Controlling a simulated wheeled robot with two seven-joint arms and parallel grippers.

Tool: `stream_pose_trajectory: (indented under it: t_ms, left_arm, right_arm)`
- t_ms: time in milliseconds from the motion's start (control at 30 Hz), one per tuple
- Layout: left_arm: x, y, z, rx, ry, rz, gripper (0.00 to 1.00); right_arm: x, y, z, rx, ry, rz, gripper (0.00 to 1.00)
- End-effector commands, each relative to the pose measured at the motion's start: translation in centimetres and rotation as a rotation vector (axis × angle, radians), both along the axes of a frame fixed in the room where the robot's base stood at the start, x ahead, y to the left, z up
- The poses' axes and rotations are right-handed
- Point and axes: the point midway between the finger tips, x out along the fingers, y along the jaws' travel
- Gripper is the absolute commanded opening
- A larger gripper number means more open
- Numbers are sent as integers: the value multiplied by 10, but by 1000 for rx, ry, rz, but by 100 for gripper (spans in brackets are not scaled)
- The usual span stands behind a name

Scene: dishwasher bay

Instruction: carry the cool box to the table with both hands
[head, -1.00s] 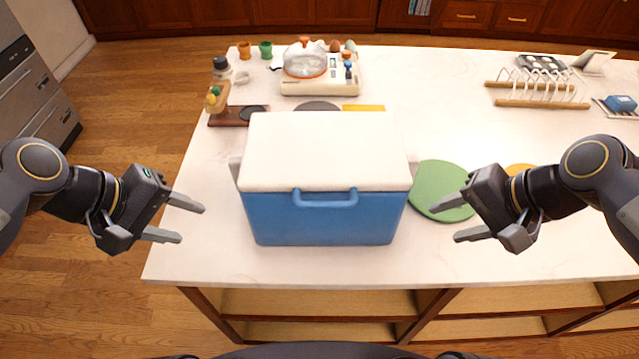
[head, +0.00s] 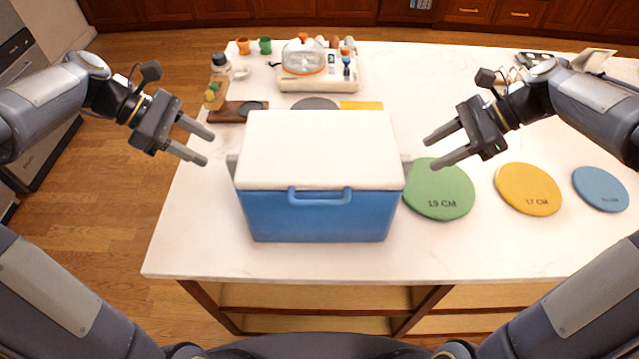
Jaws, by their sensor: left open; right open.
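The cool box (head: 320,215) is blue with a white lid (head: 318,150) and a blue front handle. It stands upright on the white table (head: 210,255), near its front left part. Grey side grips show at its left and right sides. My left gripper (head: 210,148) is open and empty, to the left of the box and apart from it. My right gripper (head: 429,152) is open and empty, to the right of the box and apart from it, above the table near a green disc.
A green disc (head: 438,190), a yellow disc (head: 528,189) and a blue disc (head: 600,189) lie right of the box. Behind it are a white appliance with a clear dome (head: 305,75), a brown board (head: 228,112), a yellow sheet (head: 361,105) and small cups.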

Motion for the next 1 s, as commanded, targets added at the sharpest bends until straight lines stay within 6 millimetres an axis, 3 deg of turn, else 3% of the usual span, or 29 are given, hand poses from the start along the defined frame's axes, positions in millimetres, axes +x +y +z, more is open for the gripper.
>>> stream_pose_trajectory:
  t_ms: [433,867,1000]
  left_arm:
    - [0,-44,-44,0,0,-3,47]
    - [0,-50,-50,1,-1,-1,47]
    - [0,-50,-50,1,-1,-1,29]
  right_arm:
    - [-1,45,-44,1,2,4,47]
    - [0,50,-50,0,-1,2,47]
    - [0,50,-50,0,-1,2,29]
